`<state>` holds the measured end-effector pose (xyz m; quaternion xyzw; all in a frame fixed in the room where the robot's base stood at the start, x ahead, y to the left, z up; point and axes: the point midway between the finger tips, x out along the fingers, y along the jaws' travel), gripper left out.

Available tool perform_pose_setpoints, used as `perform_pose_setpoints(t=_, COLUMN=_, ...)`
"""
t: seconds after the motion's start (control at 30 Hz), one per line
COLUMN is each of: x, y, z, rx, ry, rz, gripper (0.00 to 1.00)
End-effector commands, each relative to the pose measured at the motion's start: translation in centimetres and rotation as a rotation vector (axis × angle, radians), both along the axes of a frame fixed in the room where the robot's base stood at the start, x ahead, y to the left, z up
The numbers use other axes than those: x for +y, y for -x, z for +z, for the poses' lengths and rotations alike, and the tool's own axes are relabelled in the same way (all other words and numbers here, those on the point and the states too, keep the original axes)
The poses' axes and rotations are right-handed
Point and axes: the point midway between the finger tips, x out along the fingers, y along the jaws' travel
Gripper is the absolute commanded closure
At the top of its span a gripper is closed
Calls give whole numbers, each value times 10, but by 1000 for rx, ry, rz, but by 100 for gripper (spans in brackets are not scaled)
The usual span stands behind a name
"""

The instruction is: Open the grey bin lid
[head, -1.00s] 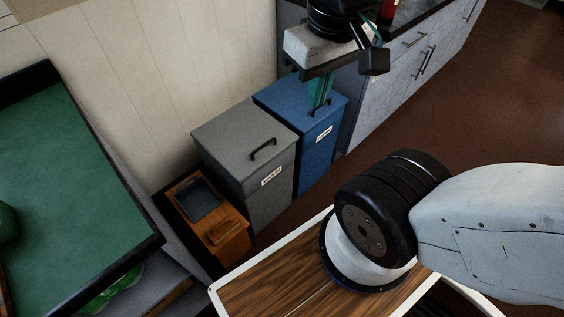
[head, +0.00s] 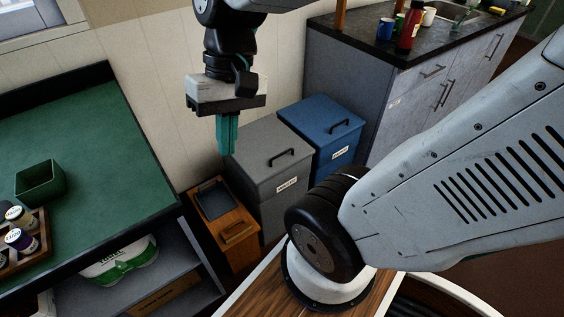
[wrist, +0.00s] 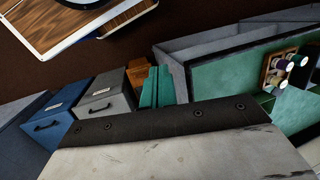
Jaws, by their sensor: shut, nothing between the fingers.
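The grey bin (head: 275,185) stands on the floor against the panelled wall, between a blue bin and a wooden box. Its lid (head: 262,148) is shut and has a black handle (head: 282,158) on top. My gripper (head: 227,150) hangs pointing down, its teal fingers together and empty. In the head view it overlaps the left edge of the grey lid; I cannot tell its exact height above it. In the wrist view the teal fingers (wrist: 157,88) show beside the grey bin (wrist: 104,97), apart from its handle (wrist: 95,107).
The blue bin (head: 335,152) stands right of the grey one, beside a kitchen counter (head: 375,52) with cups and a bottle. The wooden box (head: 240,235) is at left. A green-topped table (head: 100,140) fills the left side, with a shelf below.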

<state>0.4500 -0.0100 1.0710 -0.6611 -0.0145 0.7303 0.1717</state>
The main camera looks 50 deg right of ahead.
Motion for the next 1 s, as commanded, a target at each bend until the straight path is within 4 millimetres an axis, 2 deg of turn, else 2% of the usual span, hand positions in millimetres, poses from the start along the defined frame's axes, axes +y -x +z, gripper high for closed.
perform_pose_setpoints(t=0.17, x=1, y=-42, z=-26, rx=163, ry=-285, rz=-254, gripper=100)
perform_pose_setpoints(t=0.27, x=-6, y=-70, z=-40, rx=222, ry=-446, rz=-411, gripper=100)
perform_pose_setpoints(t=0.37, x=-21, y=-99, z=-56, rx=265, ry=-607, rz=-578, gripper=100)
perform_pose_setpoints(t=0.47, x=-44, y=-127, z=-76, rx=289, ry=-764, rz=-757, gripper=100)
perform_pose_setpoints(t=0.6, x=-91, y=-160, z=-110, rx=296, ry=-974, rz=-1024, gripper=100)
perform_pose_setpoints(t=0.77, x=-160, y=-182, z=-164, rx=265, ry=-1194, rz=-1352, gripper=100)
perform_pose_setpoints(t=0.87, x=-207, y=-182, z=-206, rx=226, ry=-1313, rz=-1569, gripper=100)
perform_pose_setpoints(t=1.0, x=-270, y=-163, z=-274, rx=150, ry=-1452, rz=-1885, gripper=100)
